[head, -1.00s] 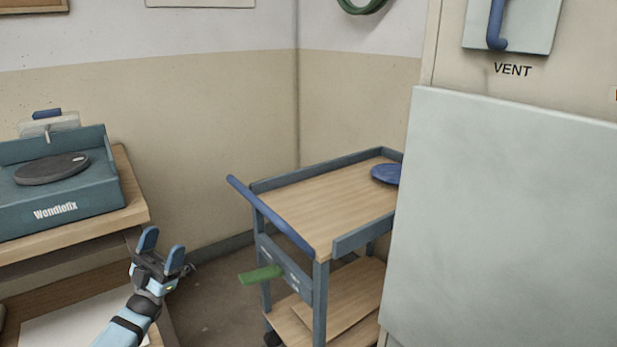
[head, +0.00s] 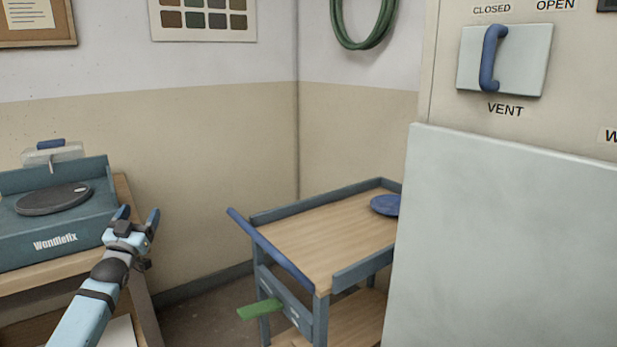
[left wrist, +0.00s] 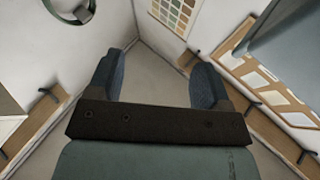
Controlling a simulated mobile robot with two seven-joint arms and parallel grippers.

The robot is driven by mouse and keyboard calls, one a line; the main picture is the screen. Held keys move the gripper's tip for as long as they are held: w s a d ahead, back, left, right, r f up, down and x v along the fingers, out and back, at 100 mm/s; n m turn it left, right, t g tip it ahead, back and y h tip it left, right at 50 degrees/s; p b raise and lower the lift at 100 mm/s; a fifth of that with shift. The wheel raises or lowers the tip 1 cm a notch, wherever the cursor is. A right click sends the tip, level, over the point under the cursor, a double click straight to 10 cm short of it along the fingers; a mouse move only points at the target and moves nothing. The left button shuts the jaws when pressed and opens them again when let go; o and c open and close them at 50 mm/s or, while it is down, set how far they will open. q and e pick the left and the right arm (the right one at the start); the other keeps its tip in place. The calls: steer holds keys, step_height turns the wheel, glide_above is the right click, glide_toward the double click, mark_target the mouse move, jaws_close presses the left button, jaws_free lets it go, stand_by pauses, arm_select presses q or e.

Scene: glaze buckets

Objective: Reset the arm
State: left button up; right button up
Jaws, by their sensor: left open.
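My left gripper (head: 137,214) is open and empty in the head view, raised in front of the wall at the right end of the bench. In the left wrist view its two blue fingers (left wrist: 158,80) stand apart with only wall and floor between them. My right gripper is not in view.
A teal wheel unit (head: 60,222) stands on the wooden bench at the left, close to my left gripper. A cart (head: 320,235) with a blue handle, a green lever (head: 260,309) and a blue plate (head: 386,204) stands right of it. A pale cabinet door (head: 510,240) fills the right.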

arm_select(q)
step_height(320, 180, down, 6)
steer(key=w+a+r+g+y, duration=0.1)
steer(key=w+g+y, duration=0.1)
steer(key=g, duration=0.2)
steer(key=s+d+f+m+h, duration=0.1)
steer(key=s+d+f+h, duration=0.2)
steer(key=s+d+f, duration=0.55)
steer(key=s+d+m+g+h, duration=0.1)
steer(key=s+d+h, duration=0.2)
steer(key=s+d, duration=0.75)
steer(key=s+d+g+h, duration=0.1)
steer(key=s+d+h, duration=0.1)
steer(key=s+d, duration=0.85)
steer(key=s+d+r+n+h, duration=0.1)
steer(key=s+r, duration=0.2)
steer(key=s, duration=0.5)
steer(key=s+d+r+h, duration=0.1)
steer(key=s+r, duration=0.2)
steer(key=s, duration=0.5)
steer(key=s+a+r+g+y+p, duration=0.4)
steer(key=a+r+g+y+p, duration=0.2)
steer(key=p, duration=3.2)
steer(key=shift+s+a, duration=0.15)
steer(key=shift+a, duration=1)
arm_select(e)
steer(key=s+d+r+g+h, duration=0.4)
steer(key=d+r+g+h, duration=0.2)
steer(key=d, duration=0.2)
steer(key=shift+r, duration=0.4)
